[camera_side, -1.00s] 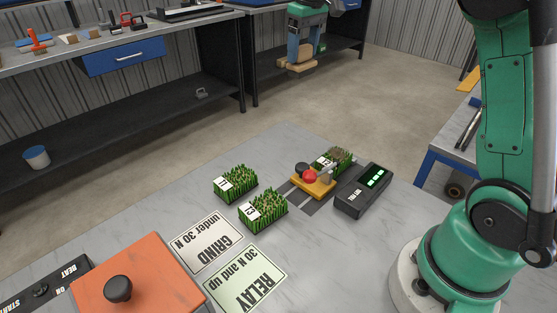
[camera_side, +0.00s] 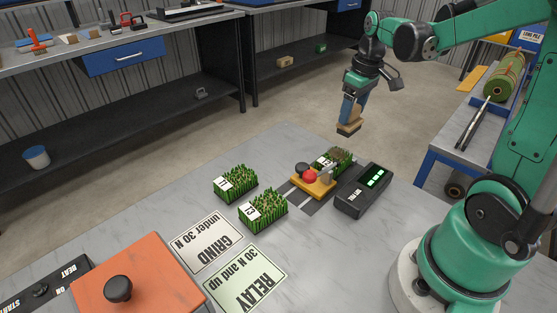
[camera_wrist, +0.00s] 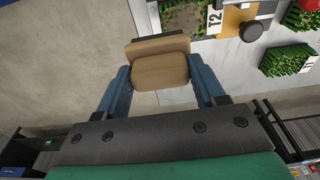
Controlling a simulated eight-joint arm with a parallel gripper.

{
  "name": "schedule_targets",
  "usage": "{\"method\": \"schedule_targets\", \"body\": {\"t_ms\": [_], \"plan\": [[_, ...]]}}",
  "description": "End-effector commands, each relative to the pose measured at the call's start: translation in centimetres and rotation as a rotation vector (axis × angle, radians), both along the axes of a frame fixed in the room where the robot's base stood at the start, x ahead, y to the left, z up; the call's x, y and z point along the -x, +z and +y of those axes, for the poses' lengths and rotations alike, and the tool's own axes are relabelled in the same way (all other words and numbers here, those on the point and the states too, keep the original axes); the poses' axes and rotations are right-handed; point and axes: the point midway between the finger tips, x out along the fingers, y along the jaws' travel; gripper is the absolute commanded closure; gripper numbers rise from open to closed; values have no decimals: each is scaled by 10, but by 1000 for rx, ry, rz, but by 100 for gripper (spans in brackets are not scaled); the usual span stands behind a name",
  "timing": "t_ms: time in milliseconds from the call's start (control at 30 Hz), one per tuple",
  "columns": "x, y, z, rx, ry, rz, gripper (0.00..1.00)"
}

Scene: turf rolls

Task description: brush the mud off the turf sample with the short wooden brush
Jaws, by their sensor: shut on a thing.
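My gripper (camera_side: 352,112) is shut on the short wooden brush (camera_side: 349,128), a tan block with a dark underside. In the wrist view, the brush (camera_wrist: 160,70) sits between my blue fingers. It hangs in the air beyond the far edge of the grey table, above and apart from the turf. In the wrist view, the muddy turf (camera_wrist: 188,20) carries the label T2 and lies just beyond the brush, partly cut off by the frame.
Two other turf samples (camera_side: 235,183) (camera_side: 263,211) stand left of the yellow clamp (camera_side: 312,185). A black readout box (camera_side: 363,190) is close on its right. GRIND (camera_side: 207,243) and RELAY (camera_side: 247,280) signs lie in front, beside an orange block (camera_side: 140,277).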

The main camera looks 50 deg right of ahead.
Motion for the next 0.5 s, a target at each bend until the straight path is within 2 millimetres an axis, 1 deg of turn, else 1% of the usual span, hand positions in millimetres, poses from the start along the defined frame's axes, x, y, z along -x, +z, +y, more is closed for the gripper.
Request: {"method": "schedule_targets", "body": {"t_ms": [333, 433, 500], "plan": [[0, -32, 0, 0, 0, 0, 79], [-1, -46, 2, 0, 1, 0, 79], [0, -42, 9, 0, 4, 0, 79]]}}
